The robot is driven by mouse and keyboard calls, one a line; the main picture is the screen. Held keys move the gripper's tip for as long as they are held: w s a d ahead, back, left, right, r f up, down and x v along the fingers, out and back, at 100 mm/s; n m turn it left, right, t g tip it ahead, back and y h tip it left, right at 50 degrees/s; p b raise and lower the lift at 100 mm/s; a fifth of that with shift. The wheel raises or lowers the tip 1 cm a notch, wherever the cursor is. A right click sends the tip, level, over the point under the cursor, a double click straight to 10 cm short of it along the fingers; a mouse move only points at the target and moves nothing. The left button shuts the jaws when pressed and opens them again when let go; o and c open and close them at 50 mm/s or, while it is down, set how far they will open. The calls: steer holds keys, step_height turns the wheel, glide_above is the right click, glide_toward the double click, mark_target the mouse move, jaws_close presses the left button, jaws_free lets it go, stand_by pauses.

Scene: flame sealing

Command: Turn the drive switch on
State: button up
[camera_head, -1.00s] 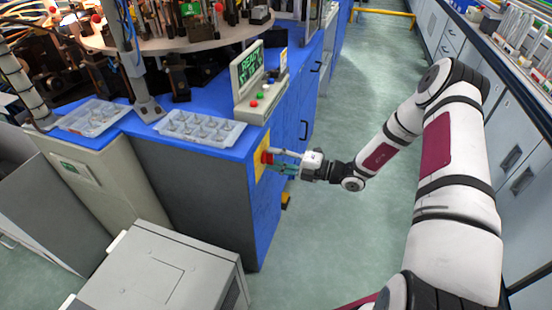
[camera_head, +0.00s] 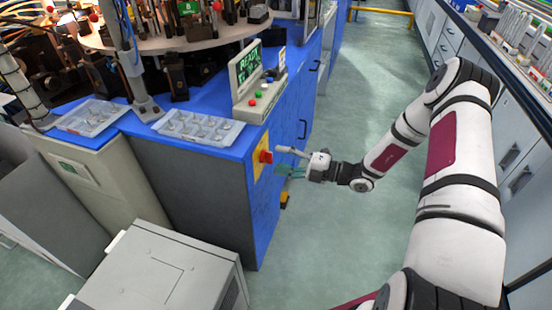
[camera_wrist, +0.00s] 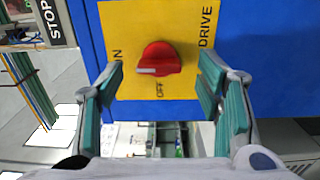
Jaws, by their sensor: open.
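The drive switch is a red rotary knob (camera_wrist: 159,59) on a yellow panel (camera_wrist: 124,22) in the wrist view. "DRIVE" reads along the panel's right side, "OFF" below the knob, and a partly hidden "ON" at its left. The knob's pale mark points left, toward the "ON" label. The red knob (camera_head: 266,156) also shows in the head view, on the blue cabinet's side. My gripper (camera_head: 281,161) is open and empty, a short gap to the right of the knob. In the wrist view, my gripper's teal-padded fingers (camera_wrist: 163,65) stand apart on either side of the knob.
The blue cabinet (camera_head: 215,195) carries a control box (camera_head: 243,78) with a lit display and a clear tray (camera_head: 195,128). A grey box (camera_head: 165,265) stands on the floor in front. The green floor right of the cabinet is clear.

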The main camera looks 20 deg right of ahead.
steer(key=v, duration=0.9)
steer(key=shift+d, duration=0.15)
steer(key=shift+s, duration=0.1)
steer(key=s+a+r+n+g+h, duration=0.2)
steer(key=s+a+r+n+g, duration=0.45)
steer(key=r+n, duration=0.45)
steer(key=s+a+r+n+g+h, duration=0.2)
steer(key=s+a+r+n+g, duration=0.45)
steer(key=r+n, duration=0.4)
steer(key=s+d+r+n+t+h, duration=0.25)
steer(key=s+n+h, duration=0.25)
steer(key=s+n, duration=0.6)
steer(key=s+d+r+n+t+h, duration=0.1)
steer(key=s+r+n+h, duration=0.4)
steer(key=s+n, duration=0.6)
step_height(320, 180, up, 16)
steer(key=t+p, duration=0.3)
steer(key=p, duration=1.3)
steer(key=shift+r+h, duration=0.15)
steer(key=shift+h, duration=0.15)
steer(key=shift+w+a, duration=0.1)
steer(key=shift+w, duration=0.05)
